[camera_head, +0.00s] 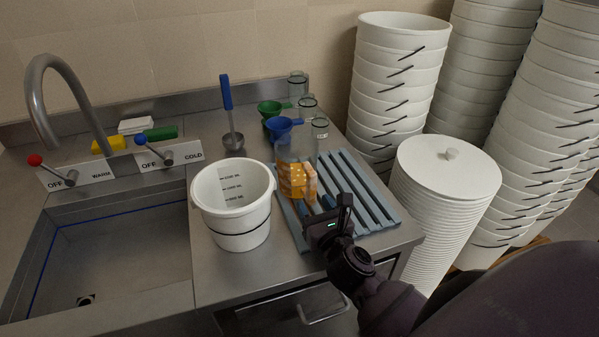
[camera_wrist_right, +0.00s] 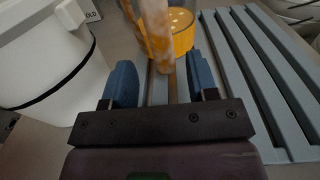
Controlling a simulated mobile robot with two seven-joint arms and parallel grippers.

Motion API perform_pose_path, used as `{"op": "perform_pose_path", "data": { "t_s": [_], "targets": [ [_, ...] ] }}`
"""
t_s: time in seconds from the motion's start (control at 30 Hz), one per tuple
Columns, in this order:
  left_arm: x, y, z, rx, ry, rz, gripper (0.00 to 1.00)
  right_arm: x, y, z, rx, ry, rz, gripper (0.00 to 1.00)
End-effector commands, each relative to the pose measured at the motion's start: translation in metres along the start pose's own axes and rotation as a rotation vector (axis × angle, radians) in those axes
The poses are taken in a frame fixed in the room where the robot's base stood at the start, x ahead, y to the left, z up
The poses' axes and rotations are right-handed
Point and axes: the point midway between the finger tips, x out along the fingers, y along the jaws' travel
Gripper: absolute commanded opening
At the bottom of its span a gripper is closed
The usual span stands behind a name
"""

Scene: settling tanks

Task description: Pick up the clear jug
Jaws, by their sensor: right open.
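The clear jug (camera_head: 297,158) is see-through and stands on the blue-grey slatted rack. An orange, dotted thing shows in or through it; I cannot tell which. In the right wrist view an upright, translucent strip, seemingly the jug's handle (camera_wrist_right: 157,38), stands ahead of the fingers, roughly centred between them. My right gripper (camera_head: 326,204) is open, low over the rack, on the near side of the jug. Its two blue fingers also show in the right wrist view (camera_wrist_right: 161,82), with nothing gripped. My left gripper is not in view.
A white measuring bucket (camera_head: 234,207) stands just left of the slatted rack (camera_head: 372,205). Green and blue funnels (camera_head: 279,125) and glass jars (camera_head: 320,132) stand behind the jug. Tall stacks of white buckets (camera_head: 398,75) rise at right; a sink (camera_head: 110,260) lies left.

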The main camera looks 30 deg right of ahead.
Motion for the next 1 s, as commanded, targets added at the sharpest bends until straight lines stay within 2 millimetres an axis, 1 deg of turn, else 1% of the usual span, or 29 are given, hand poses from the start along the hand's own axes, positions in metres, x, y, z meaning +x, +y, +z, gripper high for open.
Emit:
{"op": "perform_pose_path", "data": {
  "t_s": [0.03,0.23,0.43,0.5,0.6,0.87,0.9,0.97,1.0],
  "targets": [
    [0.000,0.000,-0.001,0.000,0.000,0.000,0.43,0.004,0.000,0.000,-0.001,0.000,0.000,0.53],
    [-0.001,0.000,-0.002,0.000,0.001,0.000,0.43,0.015,-0.001,0.002,-0.002,-0.001,0.000,0.53],
    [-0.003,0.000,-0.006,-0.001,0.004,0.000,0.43,0.042,-0.004,0.008,-0.003,-0.002,0.001,0.53],
    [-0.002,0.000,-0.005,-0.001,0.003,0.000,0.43,0.050,-0.004,0.006,-0.002,-0.001,0.001,0.53],
    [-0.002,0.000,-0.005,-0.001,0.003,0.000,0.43,0.057,-0.004,0.006,-0.002,0.000,0.000,0.53],
    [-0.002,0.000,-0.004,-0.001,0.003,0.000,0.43,0.060,-0.004,0.005,-0.003,0.001,0.000,0.53],
    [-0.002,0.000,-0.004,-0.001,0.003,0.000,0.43,0.060,-0.004,0.005,-0.003,0.001,0.000,0.52],
    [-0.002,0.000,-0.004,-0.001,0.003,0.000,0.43,0.060,-0.004,0.005,-0.003,0.001,0.000,0.42],
    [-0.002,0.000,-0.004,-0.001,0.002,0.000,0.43,0.060,-0.004,0.005,-0.003,0.001,0.000,0.36]
  ]
}}
